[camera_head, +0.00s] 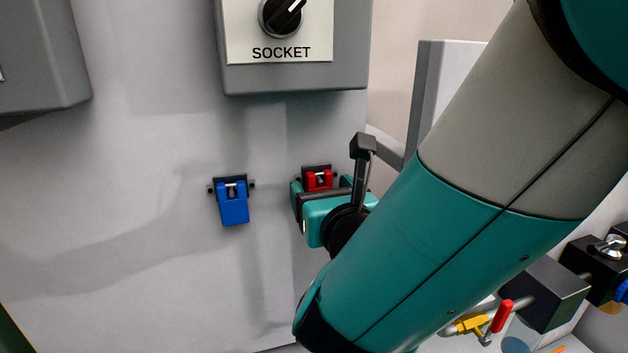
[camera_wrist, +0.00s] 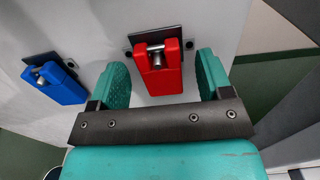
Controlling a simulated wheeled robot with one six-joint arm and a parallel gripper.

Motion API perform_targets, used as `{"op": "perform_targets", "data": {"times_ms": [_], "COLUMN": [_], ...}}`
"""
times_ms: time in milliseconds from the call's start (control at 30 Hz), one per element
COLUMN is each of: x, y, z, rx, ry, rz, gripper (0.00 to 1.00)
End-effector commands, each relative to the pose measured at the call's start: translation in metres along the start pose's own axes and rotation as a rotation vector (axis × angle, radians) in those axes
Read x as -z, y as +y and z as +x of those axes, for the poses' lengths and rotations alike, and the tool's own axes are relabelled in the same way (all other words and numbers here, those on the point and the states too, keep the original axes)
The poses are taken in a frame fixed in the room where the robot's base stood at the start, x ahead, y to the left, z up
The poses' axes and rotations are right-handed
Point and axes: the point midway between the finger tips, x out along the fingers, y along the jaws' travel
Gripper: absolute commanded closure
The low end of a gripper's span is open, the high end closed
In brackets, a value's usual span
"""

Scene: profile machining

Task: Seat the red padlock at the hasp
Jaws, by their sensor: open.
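The red padlock (camera_wrist: 158,75) hangs upright at a dark hasp plate (camera_wrist: 145,36) on the grey panel, its silver shackle at the hasp. In the head view the red padlock (camera_head: 318,180) shows only its upper part; my gripper hides the rest. My gripper (camera_wrist: 165,78) is open, with one teal finger on each side of the padlock and a visible gap at both sides. In the head view my gripper (camera_head: 324,192) is in front of the panel at the padlock.
A blue padlock (camera_head: 233,203) hangs on its own hasp just left of the red one. A grey box labelled SOCKET (camera_head: 290,75) with a black rotary knob (camera_head: 283,15) juts out above. Another grey box (camera_head: 40,60) is at upper left. The panel below the blue padlock is clear.

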Motion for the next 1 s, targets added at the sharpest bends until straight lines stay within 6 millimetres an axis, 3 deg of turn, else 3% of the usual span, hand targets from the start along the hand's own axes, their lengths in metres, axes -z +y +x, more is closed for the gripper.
{"op": "perform_targets", "data": {"times_ms": [233,467,500,900,1000], "x": [0.001,0.001,0.001,-0.001,0.001], "y": [0.000,0.000,0.000,0.000,0.002], "z": [0.002,0.002,0.002,0.002,-0.010], "rx": [-0.001,-0.001,-0.001,0.000,-0.005], "ry": [0.001,0.001,0.001,-0.003,-0.001], "rz": [-0.001,-0.001,-0.001,0.002,0.001], "gripper": [0.28,0.80,0.83,0.83,0.83]}}
